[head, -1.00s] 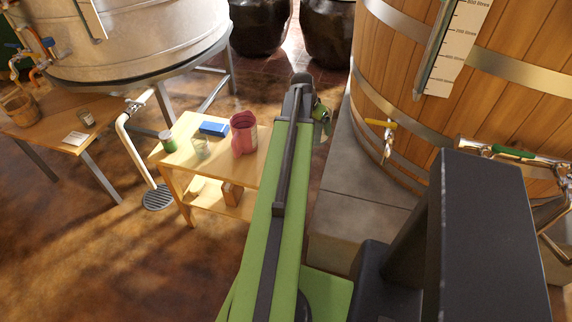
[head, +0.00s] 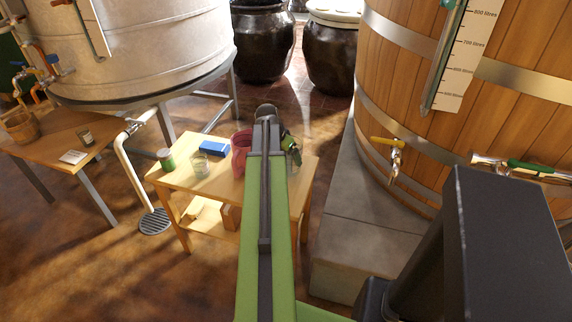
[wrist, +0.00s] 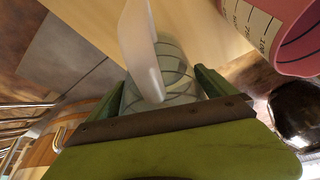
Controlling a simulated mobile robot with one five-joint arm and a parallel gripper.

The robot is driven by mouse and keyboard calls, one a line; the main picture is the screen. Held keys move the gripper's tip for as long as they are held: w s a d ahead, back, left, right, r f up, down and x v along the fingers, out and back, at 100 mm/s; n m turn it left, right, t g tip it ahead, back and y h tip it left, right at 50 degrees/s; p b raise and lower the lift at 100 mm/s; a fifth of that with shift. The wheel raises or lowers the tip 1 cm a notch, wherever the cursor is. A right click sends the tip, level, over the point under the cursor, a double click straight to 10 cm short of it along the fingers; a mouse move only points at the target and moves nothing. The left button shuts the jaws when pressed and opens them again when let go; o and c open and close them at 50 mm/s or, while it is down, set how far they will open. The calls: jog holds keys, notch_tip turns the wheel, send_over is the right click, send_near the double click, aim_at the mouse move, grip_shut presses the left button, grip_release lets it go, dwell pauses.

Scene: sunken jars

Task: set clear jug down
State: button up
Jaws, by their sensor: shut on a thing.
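My gripper (wrist: 163,88) is shut on the clear jug (wrist: 172,60), with a green finger on each side of it. The jug is see-through with dark lines, and its pale handle (wrist: 140,45) faces the wrist camera. Pale wood shows beyond it in the wrist view; I cannot tell whether the jug touches it.
A pink jug (head: 240,150) stands left of my arm, partly covered; it also shows in the wrist view (wrist: 285,30). A stone plinth (head: 365,245) lies right.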

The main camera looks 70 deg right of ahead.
notch_tip(320, 180, down, 4)
jog(key=shift+r+b, duration=0.2)
jog(key=shift+b, duration=1.05)
jog(key=shift+r, duration=0.2)
jog(key=shift+f, duration=0.15)
jog(key=o, duration=1.6)
jog(key=p+v, duration=1.1)
jog(key=shift+r, duration=0.4)
jog(key=shift+w+a+r+p, duration=0.1)
jog(key=shift+a+r+p, duration=0.15)
jog(key=shift+r+p, duration=0.1)
jog(key=shift+f, duration=0.15)
